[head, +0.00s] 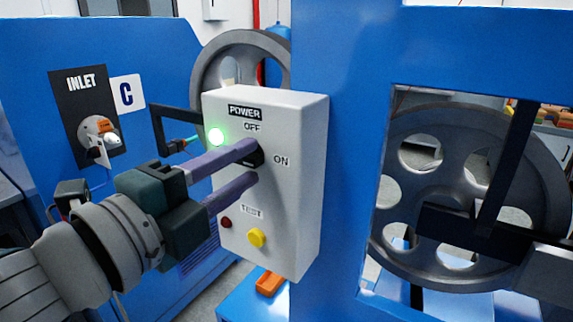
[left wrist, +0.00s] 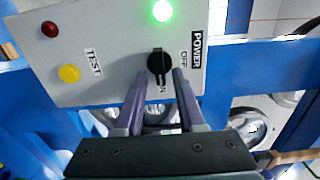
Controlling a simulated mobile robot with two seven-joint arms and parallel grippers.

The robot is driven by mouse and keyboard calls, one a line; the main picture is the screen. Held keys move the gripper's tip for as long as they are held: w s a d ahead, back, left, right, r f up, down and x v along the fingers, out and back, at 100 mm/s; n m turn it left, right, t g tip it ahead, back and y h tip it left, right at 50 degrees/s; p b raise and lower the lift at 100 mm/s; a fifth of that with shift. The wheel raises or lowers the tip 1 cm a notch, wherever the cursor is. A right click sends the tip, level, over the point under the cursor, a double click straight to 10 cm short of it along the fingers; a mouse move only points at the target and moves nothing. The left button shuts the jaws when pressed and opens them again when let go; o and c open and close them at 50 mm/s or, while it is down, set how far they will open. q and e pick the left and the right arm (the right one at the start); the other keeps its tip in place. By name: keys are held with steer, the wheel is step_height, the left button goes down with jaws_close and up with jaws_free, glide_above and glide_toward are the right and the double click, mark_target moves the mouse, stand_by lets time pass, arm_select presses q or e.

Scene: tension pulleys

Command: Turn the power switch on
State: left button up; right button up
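The power switch is a black rotary knob (head: 254,155) on the front of a white control box (head: 300,130). OFF is printed above it and ON to its right. In the left wrist view the knob (left wrist: 159,64) has its handle lying toward the ON label. A green lamp (head: 216,137) on the box is lit. My left gripper (head: 252,165) is open at the box front, one purple finger above the knob and one below. In the left wrist view the fingertips flank the knob with gaps; contact is unclear. My right gripper is not in view.
Below the knob are a yellow TEST button (head: 257,238) and a dark red lamp (head: 226,223). A large grey pulley wheel (head: 470,150) stands in the blue frame (head: 345,60) on the right, another (head: 240,48) behind the box. A blue INLET panel (head: 40,120) is at left.

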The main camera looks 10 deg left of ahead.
arm_select(q)
steer(key=shift+o, duration=0.2)
steer(key=b+v, duration=0.2)
steer(key=v, duration=0.8)
steer(key=shift+r, duration=0.1)
